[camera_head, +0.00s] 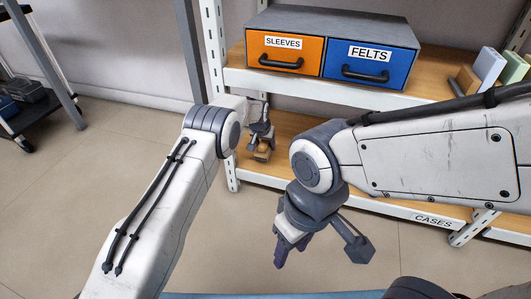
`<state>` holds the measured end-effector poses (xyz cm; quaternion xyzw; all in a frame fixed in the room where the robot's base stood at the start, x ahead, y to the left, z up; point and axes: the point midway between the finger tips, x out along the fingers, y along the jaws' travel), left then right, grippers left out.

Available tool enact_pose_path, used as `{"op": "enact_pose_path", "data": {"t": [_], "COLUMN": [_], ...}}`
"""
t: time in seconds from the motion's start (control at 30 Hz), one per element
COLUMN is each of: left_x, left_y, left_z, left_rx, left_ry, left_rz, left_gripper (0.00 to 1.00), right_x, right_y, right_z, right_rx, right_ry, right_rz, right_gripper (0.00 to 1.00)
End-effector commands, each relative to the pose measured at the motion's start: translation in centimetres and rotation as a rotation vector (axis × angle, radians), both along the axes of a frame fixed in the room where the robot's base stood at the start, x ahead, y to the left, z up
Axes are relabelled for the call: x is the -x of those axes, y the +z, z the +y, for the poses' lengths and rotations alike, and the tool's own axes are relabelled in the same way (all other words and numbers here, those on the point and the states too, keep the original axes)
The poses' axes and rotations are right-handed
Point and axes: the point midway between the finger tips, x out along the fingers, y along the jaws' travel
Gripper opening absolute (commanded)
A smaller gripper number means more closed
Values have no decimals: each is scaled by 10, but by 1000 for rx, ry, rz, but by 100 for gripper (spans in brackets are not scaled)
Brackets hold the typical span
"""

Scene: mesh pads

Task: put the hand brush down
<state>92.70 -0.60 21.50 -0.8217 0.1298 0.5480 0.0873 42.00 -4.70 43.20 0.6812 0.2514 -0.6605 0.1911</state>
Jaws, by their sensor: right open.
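My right gripper (320,254) hangs open in front of the shelving, its fingers spread wide and pointing down, with nothing seen between them. My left gripper (261,146) is farther off, at the lower shelf, small and partly behind my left arm's wrist. A small tan-brown piece (263,153) shows at its fingertips, just over the lower shelf; it may be the hand brush, but it is too small to be sure. I cannot tell whether the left fingers grip it or only touch it. No other clear hand brush shows.
An orange SLEEVES drawer (284,68) and a blue FELTS drawer (368,73) stand on the upper shelf (428,92). Pale upright items (488,66) and a brown block (467,80) are at its right. The lower shelf (283,122) carries a CASES label. A dark cart (32,105) stands far left.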

Motion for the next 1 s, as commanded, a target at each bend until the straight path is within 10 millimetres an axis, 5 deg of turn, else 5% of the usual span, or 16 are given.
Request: {"op": "enact_pose_path", "data": {"t": [0.13,0.57,0.6,0.63,0.67,1.0], "left_x": [0,0,0,0,0,0], "left_y": [-27,-30,-29,-29,-29,-27], "left_z": [0,0,0,0,0,0], "left_rx": [0,0,0,0,0,0], "left_ry": [0,0,0,0,0,0], "left_rz": [0,0,1,1,1,0], "left_gripper": [0,0,76,87,94,94], "right_x": [0,0,0,0,0,0], "right_y": [-26,-26,-26,-26,-26,-25], "right_z": [0,0,0,0,0,0], "right_rx": [1,1,1,1,1,1], "right_ry": [0,0,0,0,0,0], "right_rz": [1,1,1,1,1,1], "right_gripper": [50,50,50,50,50,50]}}
